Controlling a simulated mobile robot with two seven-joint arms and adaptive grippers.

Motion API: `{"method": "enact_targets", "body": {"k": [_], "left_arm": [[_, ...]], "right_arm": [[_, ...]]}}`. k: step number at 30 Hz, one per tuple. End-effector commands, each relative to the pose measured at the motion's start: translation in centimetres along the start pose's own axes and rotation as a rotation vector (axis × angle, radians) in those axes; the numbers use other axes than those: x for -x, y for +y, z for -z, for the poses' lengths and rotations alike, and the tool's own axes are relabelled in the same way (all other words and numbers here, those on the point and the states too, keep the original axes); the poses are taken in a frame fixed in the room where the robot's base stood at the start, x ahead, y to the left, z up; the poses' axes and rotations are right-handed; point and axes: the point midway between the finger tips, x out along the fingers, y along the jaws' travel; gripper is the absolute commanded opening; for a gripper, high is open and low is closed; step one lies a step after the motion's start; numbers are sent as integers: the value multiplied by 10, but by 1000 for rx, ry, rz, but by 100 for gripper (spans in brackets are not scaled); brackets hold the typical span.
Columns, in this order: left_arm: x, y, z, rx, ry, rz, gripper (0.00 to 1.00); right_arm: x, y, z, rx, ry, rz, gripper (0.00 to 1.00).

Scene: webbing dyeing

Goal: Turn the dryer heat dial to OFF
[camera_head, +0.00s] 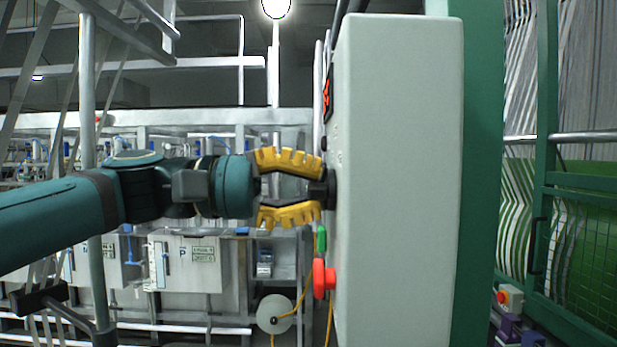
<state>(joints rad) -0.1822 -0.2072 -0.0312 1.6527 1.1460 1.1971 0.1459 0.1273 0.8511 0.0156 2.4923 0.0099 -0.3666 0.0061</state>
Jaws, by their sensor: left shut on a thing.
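The heat dial (331,188) is a dark knob on the left-facing side of a pale grey control box (400,180). My left gripper (318,198), with yellow toothed fingers, comes in from the left and is shut on the dial, one finger above and one below. The dial's markings and pointer are hidden, because the panel face is seen almost edge-on. My right gripper is not in view.
Below the dial on the same panel are a green button (321,239) and a red mushroom button (322,279). A red display (327,99) sits above. A green post (482,180) stands right of the box. Grey tanks (190,263) stand behind my arm.

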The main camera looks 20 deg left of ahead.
Motion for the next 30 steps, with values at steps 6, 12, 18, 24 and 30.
{"method": "enact_targets", "body": {"k": [6, 12, 18, 24, 30], "left_arm": [[-3, -4, -2, 47, -10, 6, 0], [-3, -4, -2, 56, -10, 6, 0], [-3, -4, -2, 55, -10, 6, 0], [-2, -3, -2, 53, -8, 4, 44], [-1, -2, -1, 52, -4, 2, 44]], "right_arm": [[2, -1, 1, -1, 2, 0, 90], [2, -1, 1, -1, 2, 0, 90], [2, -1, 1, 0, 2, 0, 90], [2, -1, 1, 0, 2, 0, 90], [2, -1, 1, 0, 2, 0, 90]]}}
